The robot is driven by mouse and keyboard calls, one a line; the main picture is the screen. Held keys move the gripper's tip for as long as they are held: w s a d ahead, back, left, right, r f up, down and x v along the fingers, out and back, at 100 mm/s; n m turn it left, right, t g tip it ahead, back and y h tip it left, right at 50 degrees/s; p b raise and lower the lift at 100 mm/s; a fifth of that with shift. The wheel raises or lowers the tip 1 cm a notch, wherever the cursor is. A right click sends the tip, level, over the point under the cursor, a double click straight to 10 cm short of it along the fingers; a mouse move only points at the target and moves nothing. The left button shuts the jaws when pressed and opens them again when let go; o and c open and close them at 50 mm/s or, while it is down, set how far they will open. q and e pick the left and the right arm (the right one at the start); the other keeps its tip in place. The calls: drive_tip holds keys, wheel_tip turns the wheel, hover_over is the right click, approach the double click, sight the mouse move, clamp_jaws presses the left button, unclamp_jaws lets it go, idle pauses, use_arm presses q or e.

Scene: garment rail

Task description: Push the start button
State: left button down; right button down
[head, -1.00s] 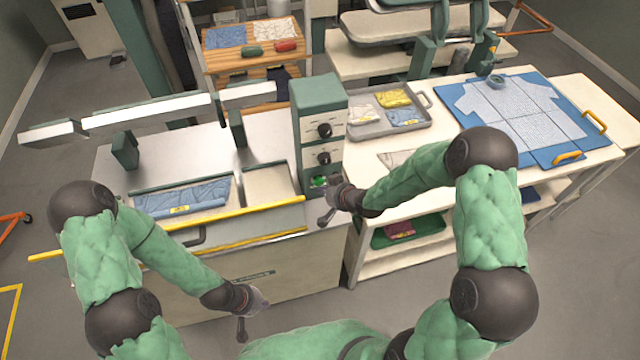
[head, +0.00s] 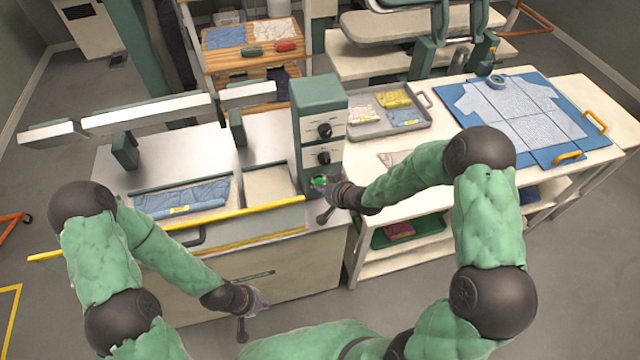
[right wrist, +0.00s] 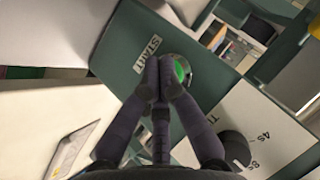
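The green start button (head: 319,182) is low on the front of the green and white control box (head: 319,105), below two black knobs. In the right wrist view the button (right wrist: 181,70) is partly hidden behind my fingertips, beside a START label (right wrist: 147,54). My right gripper (head: 329,188) is at the button; in the right wrist view its fingers (right wrist: 160,75) are shut together with nothing between them. The tips overlap the button's left part; I cannot tell if they touch it. My left gripper (head: 256,305) hangs low in front of the machine, too small to tell open or shut.
The machine has a long yellow bar (head: 215,228) along its front and a folded blue garment (head: 183,198) in its bay. A grey tray (head: 388,118) with folded garments and a blue board (head: 530,115) with a shirt lie on the right table.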

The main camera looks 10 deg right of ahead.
drive_tip(key=shift+w+r, duration=0.1)
drive_tip(key=shift+w, duration=0.3)
idle(0.5)
drive_tip(key=shift+s, duration=1.1)
drive_tip(key=s, duration=0.5)
drive_tip(key=shift+d, duration=0.1)
idle(0.8)
drive_tip(key=s+a+f+g+b, duration=0.2)
drive_tip(key=s+f+g+b, duration=0.2)
drive_tip(key=s+f+b, duration=0.3)
drive_tip(key=s+a+f+g+b, duration=0.3)
drive_tip(key=s+f+b, duration=0.4)
drive_tip(key=s+f, duration=0.6)
wheel_tip(320, 180, down, 9)
drive_tip(key=shift+s+r+m+g+h, duration=0.15)
drive_tip(key=shift+s+m+g+h, duration=0.15)
drive_tip(key=shift+g, duration=0.5)
